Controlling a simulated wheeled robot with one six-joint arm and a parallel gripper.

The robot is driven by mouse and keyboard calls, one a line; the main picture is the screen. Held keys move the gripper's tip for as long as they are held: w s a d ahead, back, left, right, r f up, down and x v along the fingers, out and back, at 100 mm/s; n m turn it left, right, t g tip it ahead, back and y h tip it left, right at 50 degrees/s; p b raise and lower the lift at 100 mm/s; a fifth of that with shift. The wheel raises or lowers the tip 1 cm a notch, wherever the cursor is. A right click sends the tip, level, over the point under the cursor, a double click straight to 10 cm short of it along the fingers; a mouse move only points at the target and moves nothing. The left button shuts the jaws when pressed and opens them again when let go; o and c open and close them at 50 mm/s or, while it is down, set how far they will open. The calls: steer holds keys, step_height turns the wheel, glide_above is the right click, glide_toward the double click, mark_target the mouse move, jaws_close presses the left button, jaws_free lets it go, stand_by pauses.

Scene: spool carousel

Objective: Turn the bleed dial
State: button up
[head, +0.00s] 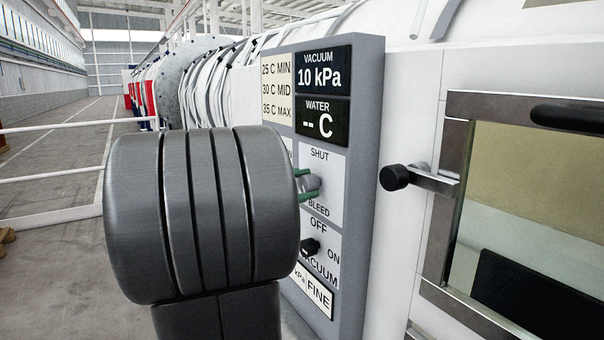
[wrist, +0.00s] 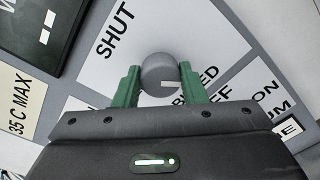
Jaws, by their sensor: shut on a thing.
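The bleed dial (head: 308,184) is a round grey knob on the panel, between the words SHUT above and BLEED below. In the wrist view the dial (wrist: 159,73) sits between the two green fingers of my gripper (wrist: 160,88), with a short white mark on its face pointing toward the BLEED side. My gripper (head: 303,185) is shut on the dial, with one finger above and one below it in the head view. My own dark arm hides part of the panel's left side.
The grey control panel (head: 361,130) carries a display (head: 322,76) reading VACUUM 10 kPa and WATER "-- C". A black vacuum knob (head: 310,247) sits just below the dial. A door handle (head: 396,178) sticks out to the right, beside a framed window (head: 545,215).

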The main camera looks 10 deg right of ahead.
steer(key=shift+n+p, duration=0.85)
steer(key=shift+n, duration=0.15)
steer(key=shift+f, duration=0.1)
steer(key=o, duration=1)
steer(key=shift+a, duration=0.1)
steer(key=b+v, duration=0.1)
steer(key=v, duration=1.2)
steer(key=shift+a, duration=0.3)
steer(key=shift+d, duration=0.15)
steer(key=p+x, duration=0.1)
steer(key=x, duration=1.2)
steer(key=shift+d, duration=0.3)
